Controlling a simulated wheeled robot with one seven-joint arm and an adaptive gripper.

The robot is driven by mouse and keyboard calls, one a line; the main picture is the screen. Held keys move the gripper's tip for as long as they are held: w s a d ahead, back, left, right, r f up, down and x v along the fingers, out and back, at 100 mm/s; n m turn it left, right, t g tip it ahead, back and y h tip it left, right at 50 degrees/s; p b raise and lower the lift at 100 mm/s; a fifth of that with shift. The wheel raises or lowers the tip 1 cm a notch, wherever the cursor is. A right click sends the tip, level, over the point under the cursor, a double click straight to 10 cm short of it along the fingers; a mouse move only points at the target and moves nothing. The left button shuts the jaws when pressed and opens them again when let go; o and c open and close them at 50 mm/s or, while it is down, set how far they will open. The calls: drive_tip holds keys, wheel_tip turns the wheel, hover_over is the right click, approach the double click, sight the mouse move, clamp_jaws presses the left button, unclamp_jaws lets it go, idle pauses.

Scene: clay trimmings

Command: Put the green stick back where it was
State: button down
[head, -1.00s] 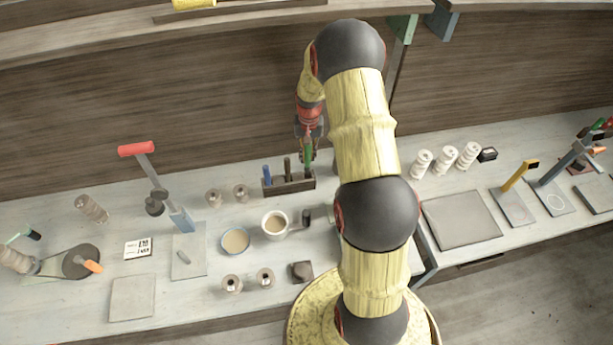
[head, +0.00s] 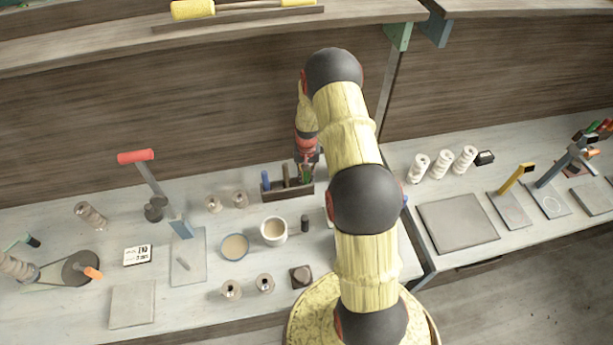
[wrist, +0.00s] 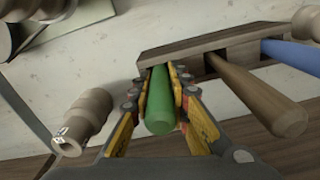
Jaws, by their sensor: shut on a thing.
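The green stick (wrist: 160,105) is between the fingers of my gripper (wrist: 166,100), which is shut on it. In the head view the green stick (head: 307,175) shows only as a small patch at the right end of a dark wooden rack (head: 287,195), under my gripper (head: 307,168). In the wrist view the stick's far end meets the left end of the rack (wrist: 190,45). I cannot tell how deep it sits in its slot. A brown stick (wrist: 255,95) and a blue stick (wrist: 290,53) stand in the rack beside it.
A white mug (head: 274,231), a bowl (head: 235,247) and a small dark cylinder (head: 305,223) stand in front of the rack. Pale spools (head: 213,204) stand to its left. A long shelf (head: 330,27) runs above the bench at the back.

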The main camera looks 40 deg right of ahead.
drive_tip(key=c, duration=1.7)
unclamp_jaws()
wheel_tip(320, 180, up, 12)
drive_tip(key=shift+f+b, duration=0.1)
drive_tip(key=shift+b, duration=0.6)
drive_tip(key=s+a+r+n+t, duration=0.1)
drive_tip(key=s+a+r, duration=0.1)
drive_tip(key=a+r, duration=0.45)
drive_tip(key=s+a+r+n+t, duration=0.1)
drive_tip(key=s+a+r, duration=0.15)
drive_tip(key=r, duration=0.65)
drive_tip(key=s+a+r+n, duration=0.1)
drive_tip(key=a+r, duration=0.4)
drive_tip(key=r, duration=0.3)
drive_tip(key=s+a+r+n+t, duration=0.1)
drive_tip(key=s+a+r, duration=0.2)
drive_tip(key=s, duration=0.4)
drive_tip(key=s+a+r+n+t, duration=0.1)
drive_tip(key=s+a+r+n, duration=0.1)
drive_tip(key=s+a, duration=0.3)
drive_tip(key=s+a+r+n+t, duration=0.1)
drive_tip(key=s+a+r, duration=0.3)
drive_tip(key=s, duration=0.4)
drive_tip(key=shift+s+a+r+n+t, duration=0.25)
drive_tip(key=shift+s+a+n+t, duration=0.05)
drive_tip(key=shift+a+n, duration=0.1)
